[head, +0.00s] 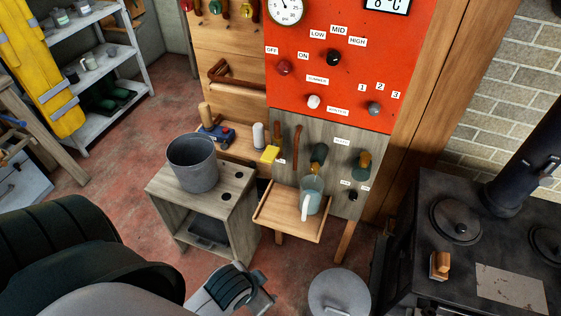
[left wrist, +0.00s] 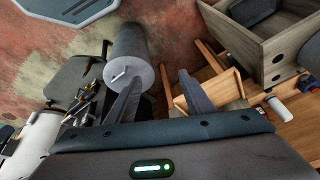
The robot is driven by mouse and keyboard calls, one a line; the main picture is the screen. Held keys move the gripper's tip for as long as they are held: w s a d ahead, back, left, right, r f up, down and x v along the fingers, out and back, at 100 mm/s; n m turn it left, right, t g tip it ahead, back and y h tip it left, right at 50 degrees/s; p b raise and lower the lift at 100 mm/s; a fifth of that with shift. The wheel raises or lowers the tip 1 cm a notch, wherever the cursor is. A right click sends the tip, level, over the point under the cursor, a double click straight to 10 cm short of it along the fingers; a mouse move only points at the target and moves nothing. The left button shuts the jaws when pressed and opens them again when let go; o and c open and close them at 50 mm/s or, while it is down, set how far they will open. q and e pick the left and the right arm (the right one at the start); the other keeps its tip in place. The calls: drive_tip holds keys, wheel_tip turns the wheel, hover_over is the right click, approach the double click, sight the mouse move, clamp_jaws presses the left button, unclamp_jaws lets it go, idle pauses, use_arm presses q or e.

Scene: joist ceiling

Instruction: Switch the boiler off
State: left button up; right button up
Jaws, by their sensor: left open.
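The boiler's red panel (head: 325,90) stands upright at the top centre of the head view. A dark red knob (head: 284,67) sits on it between the labels OFF and ON; its pointer is too small to read. A black knob (head: 333,57) is under LOW, MID and HIGH. A white knob (head: 313,101) is between SUMMER and WINTER, and a grey knob (head: 374,108) is by 1, 2, 3. My left gripper (head: 262,290) is low in the head view, well below the panel and apart from it. In the left wrist view its fingers (left wrist: 160,92) are spread and empty. My right gripper is not seen.
Below the panel, a small wooden shelf (head: 279,225) holds a mug (head: 312,194). A bucket (head: 193,165) stands on a wooden stand (head: 237,200) to the left. A round grey lid (head: 340,293) is low in front. A black stove (head: 480,250) fills the right.

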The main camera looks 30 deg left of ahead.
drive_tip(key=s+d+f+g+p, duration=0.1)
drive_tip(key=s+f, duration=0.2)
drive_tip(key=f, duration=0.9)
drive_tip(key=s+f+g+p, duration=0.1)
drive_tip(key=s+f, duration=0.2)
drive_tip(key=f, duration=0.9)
use_arm(q)
drive_tip(key=w+a+r+m+t+y, duration=0.1)
drive_tip(key=w+a+r+m+t, duration=0.3)
drive_tip(key=w+r+m, duration=0.3)
drive_tip(key=w+a+r+m+t+y, duration=0.1)
drive_tip(key=w+a+r+m+t, duration=0.3)
drive_tip(key=r+m, duration=0.9)
drive_tip(key=w+a+r+m+t+y, duration=0.2)
drive_tip(key=w+a+r+m+t, duration=0.3)
drive_tip(key=w+r+m, duration=0.5)
wheel_tip(320, 180, up, 8)
drive_tip(key=a, duration=0.2)
drive_tip(key=shift+w+a, duration=0.2)
drive_tip(key=shift+a, duration=0.15)
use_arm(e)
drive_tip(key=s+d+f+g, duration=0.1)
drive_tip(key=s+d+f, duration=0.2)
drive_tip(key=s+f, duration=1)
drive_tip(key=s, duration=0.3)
